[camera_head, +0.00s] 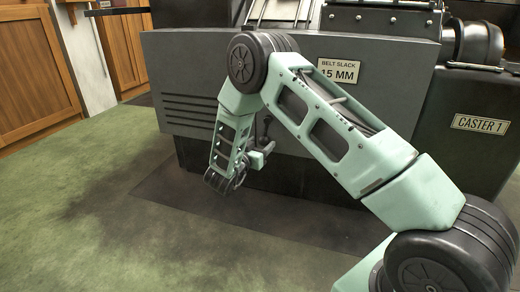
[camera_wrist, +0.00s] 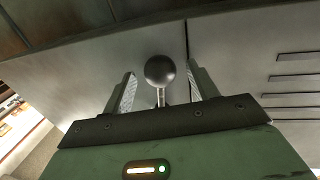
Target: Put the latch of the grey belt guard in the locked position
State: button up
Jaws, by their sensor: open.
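The grey belt guard (camera_head: 185,75) is a wide panel with slots, on the machine behind my arm. In the wrist view its grey face (camera_wrist: 235,55) fills much of the background. A dark ball knob on a thin stem (camera_wrist: 160,71), which looks like the latch handle, shows in the wrist view. My gripper (camera_wrist: 161,78) is open, one finger on each side of the knob, with gaps visible. In the head view my gripper (camera_head: 262,148) is low in front of the guard, by small dark parts I cannot make out. The latch's base is hidden.
A "BELT SLACK 15 MM" plate (camera_head: 339,71) is on the guard, partly behind my arm. Green floor (camera_head: 90,220) is clear at left. Wooden cabinets (camera_head: 35,70) stand far left.

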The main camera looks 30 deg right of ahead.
jog(key=shift+w+d, duration=0.1)
jog(key=shift+d, duration=0.05)
grip_shut()
